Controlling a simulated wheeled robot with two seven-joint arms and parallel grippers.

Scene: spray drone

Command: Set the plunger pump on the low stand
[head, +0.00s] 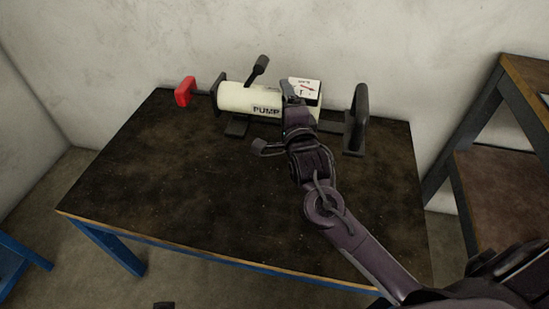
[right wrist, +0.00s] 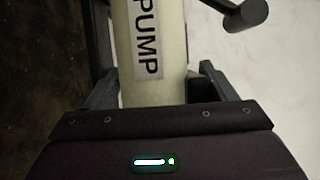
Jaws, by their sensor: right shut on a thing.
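The plunger pump (head: 240,98) is a cream cylinder lying sideways near the back of the dark table. It has a red handle (head: 185,91) at its left end, a dark lever on top and a white dial (head: 305,87). My right gripper (head: 290,95) is shut on the pump's body, right of the PUMP label. In the right wrist view the fingers (right wrist: 156,84) straddle the cream body (right wrist: 173,84). A dark foot (head: 237,128) shows under the pump, and a black upright plate (head: 359,118) stands right of it. I cannot tell whether these belong to a low stand or whether the pump touches it.
The dark tabletop (head: 170,180) is clear in front and at the left. A wall stands close behind it. A wooden-topped shelf unit (head: 500,170) is at the right. A blue frame (head: 20,255) shows at the lower left.

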